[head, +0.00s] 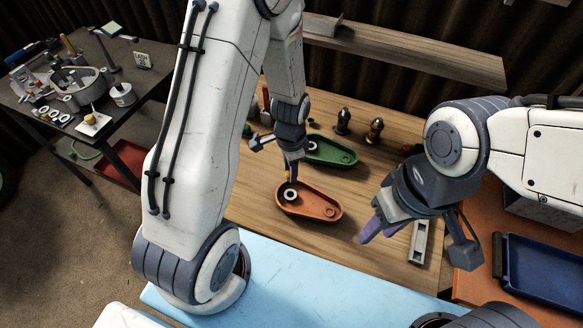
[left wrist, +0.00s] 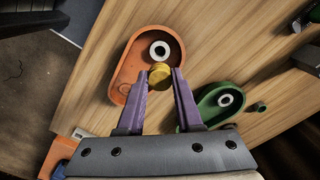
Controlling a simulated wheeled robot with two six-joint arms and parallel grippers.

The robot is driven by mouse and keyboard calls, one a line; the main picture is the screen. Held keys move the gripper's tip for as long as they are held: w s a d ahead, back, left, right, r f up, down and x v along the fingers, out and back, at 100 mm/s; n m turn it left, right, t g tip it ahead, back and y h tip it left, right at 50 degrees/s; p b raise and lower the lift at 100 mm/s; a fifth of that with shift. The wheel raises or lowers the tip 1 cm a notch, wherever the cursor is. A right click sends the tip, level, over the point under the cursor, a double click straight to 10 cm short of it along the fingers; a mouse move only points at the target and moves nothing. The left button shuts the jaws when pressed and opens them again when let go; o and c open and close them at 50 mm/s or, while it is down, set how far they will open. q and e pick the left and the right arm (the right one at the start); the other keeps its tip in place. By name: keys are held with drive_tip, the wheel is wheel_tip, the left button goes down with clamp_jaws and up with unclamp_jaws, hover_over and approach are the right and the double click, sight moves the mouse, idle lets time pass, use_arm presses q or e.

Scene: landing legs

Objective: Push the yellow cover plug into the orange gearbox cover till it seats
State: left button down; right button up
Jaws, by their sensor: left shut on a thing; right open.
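The orange gearbox cover (head: 322,212) lies on the wooden bench. In the left wrist view the same cover (left wrist: 133,68) shows a pale ring in its wide end and a smaller round feature at its narrow end. My left gripper (head: 291,176) points down over the ring end. In its wrist view the purple fingers (left wrist: 161,82) are shut on the yellow cover plug (left wrist: 159,71), which appears beside the pale ring. I cannot tell whether the plug touches the cover. My right gripper (head: 415,248) is open and empty, right of the cover.
A green cover (head: 335,153) lies just behind the orange one, with two dark-based knobs (head: 343,121) beyond it. A pale slotted bar (head: 421,242) lies below my right gripper. A blue tray (head: 545,270) sits at the right. A cluttered side table (head: 140,88) stands at the left.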

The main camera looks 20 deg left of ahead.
use_arm(q)
drive_tip(key=c, duration=1.2)
unclamp_jaws()
clamp_jaws()
drive_tip(key=shift+f, duration=0.15)
hover_over(290, 197)
drive_tip(key=shift+f, duration=3.4)
